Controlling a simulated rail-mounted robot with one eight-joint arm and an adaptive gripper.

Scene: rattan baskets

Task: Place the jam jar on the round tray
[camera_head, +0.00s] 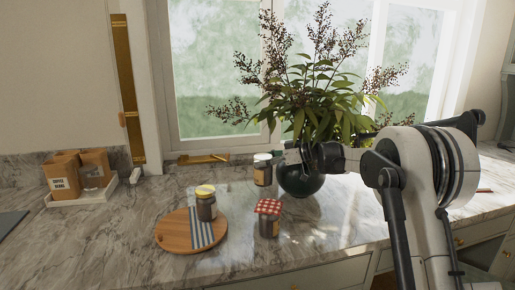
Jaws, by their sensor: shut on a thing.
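A jar with a red-and-white checked lid (268,217), which looks like the jam jar, stands upright on the counter. The round wooden tray (172,232) lies to its left, with a striped blue-and-white cloth (201,230) across it. A dark jar with a yellow lid (206,204) stands on the tray, on or beside the cloth. My gripper (284,155) reaches left in front of the plant and is shut at a dark jar with a white lid (262,170). The finger contact is too small to see clearly. I cannot tell whether that jar touches the counter.
A dark round vase with a leafy plant (298,184) stands close to my gripper, by the window. A white tray with brown bags (88,196) sits at the left. The counter's front edge is just in front of the checked-lid jar. Bare marble lies left of the round tray.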

